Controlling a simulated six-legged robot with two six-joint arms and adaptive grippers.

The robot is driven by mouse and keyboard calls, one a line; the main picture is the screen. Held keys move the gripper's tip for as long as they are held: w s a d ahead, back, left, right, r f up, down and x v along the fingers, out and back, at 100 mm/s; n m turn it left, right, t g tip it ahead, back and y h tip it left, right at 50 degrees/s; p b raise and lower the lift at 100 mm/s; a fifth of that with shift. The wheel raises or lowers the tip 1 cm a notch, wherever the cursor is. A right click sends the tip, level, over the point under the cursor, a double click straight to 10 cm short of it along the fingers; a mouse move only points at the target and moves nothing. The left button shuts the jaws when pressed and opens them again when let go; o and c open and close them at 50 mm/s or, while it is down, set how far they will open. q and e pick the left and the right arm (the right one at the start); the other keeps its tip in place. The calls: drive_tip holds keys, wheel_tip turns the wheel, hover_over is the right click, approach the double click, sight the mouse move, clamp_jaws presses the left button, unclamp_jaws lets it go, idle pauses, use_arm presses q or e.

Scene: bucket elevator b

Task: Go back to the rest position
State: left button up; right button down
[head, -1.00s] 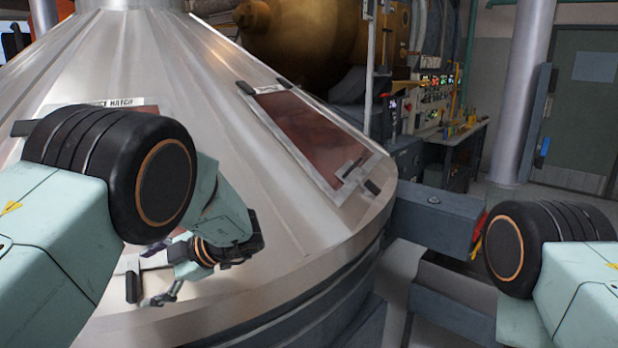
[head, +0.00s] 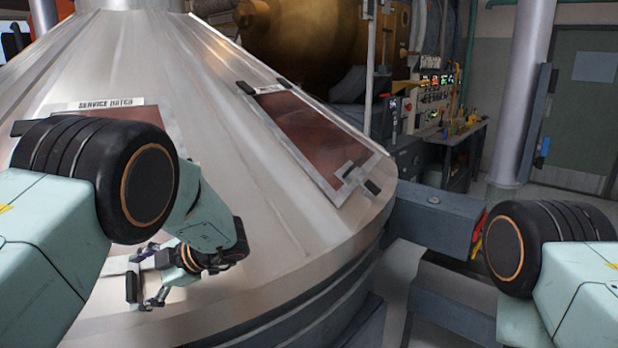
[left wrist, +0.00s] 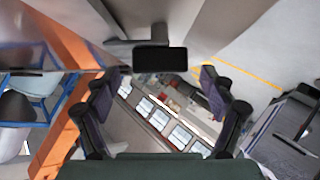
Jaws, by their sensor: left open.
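My left gripper (head: 148,276) is open in the head view, low in front of the steel cone (head: 250,210). Its fingers point left, close to a black latch handle (head: 132,285) at the lower edge of the service hatch (head: 110,104). I cannot tell whether they touch it. In the left wrist view my open fingers (left wrist: 158,78) stand apart, with a black block (left wrist: 160,59) showing between and above their tips. My left arm hides most of the hatch. Of my right arm only the upper part shows at the right edge; its gripper is out of view.
A second hatch (head: 310,140) with a brown-red panel lies on the cone's right side. A grey beam (head: 435,215) meets the cone at right. A control console (head: 435,100), a steel column (head: 520,100) and a green door (head: 585,110) stand behind. Open floor lies at right.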

use_arm(q)
drive_tip(key=shift+x, duration=0.85)
drive_tip(key=shift+s+f+m+t+y+b, duration=0.1)
drive_tip(key=shift+f+m+t+y+b, duration=0.1)
drive_tip(key=shift+m+t+y+b, duration=0.4)
drive_tip(key=m+t+b, duration=0.1)
drive_tip(key=m+t, duration=0.2)
drive_tip(key=shift+s+m, duration=0.1)
drive_tip(key=shift+m, duration=0.3)
drive_tip(key=m+t+b, duration=0.1)
drive_tip(key=m+t, duration=0.2)
drive_tip(key=shift+s+a+f, duration=0.1)
drive_tip(key=shift+s+a+m+t+h+b, duration=0.1)
drive_tip(key=shift+m+t+h+b, duration=0.5)
drive_tip(key=shift+m+t, duration=1.5)
drive_tip(key=shift+m+t+h, duration=0.6)
drive_tip(key=shift+m+t, duration=0.2)
drive_tip(key=shift+m, duration=0.7)
drive_tip(key=shift+s+a+m+t+h, duration=0.1)
drive_tip(key=shift+m+t+h, duration=0.35)
drive_tip(key=shift+m, duration=0.25)
drive_tip(key=shift+a+m+t+h+p, duration=0.1)
drive_tip(key=shift+m+t+h+p, duration=0.55)
drive_tip(key=shift+m+h, duration=0.45)
drive_tip(key=shift+m+t+h+p, duration=0.55)
drive_tip(key=shift+m+h, duration=0.2)
drive_tip(key=shift+m, duration=0.65)
